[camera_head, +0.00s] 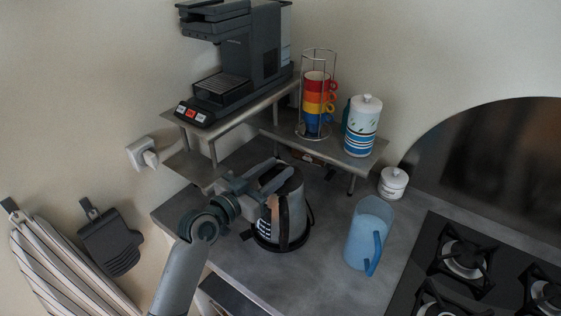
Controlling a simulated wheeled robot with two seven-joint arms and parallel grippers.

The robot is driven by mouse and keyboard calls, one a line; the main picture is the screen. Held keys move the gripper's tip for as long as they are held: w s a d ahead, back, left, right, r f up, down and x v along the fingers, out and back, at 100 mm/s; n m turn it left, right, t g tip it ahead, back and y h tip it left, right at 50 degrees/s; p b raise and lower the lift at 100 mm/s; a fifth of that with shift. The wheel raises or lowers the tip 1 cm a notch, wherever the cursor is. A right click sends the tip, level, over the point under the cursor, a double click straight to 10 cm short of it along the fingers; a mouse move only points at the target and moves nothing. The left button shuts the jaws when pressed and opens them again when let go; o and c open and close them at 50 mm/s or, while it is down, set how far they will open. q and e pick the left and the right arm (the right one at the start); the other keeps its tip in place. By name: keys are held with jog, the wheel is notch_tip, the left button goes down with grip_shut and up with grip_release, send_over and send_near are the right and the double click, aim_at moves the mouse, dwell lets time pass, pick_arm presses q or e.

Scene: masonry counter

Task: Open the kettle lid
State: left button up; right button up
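My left gripper (279,172) reaches in from the left, over the kettle's upper left side. Its two fingers appear apart, at the level of the kettle's top. The fingers hide much of the lid, so I cannot tell whether it is shut or whether they touch it. My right gripper is not in view.
A blue translucent jug (367,236) stands right of the kettle, with a small white pot (393,183) behind it. A shelf (343,153) behind holds stacked cups (317,105) and a canister (362,127). A coffee machine (236,62) is on the higher shelf. The hob (437,280) is at right.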

pick_arm(q)
jog(key=shift+x, duration=1.05)
jog(key=shift+c, duration=0.4)
grip_shut()
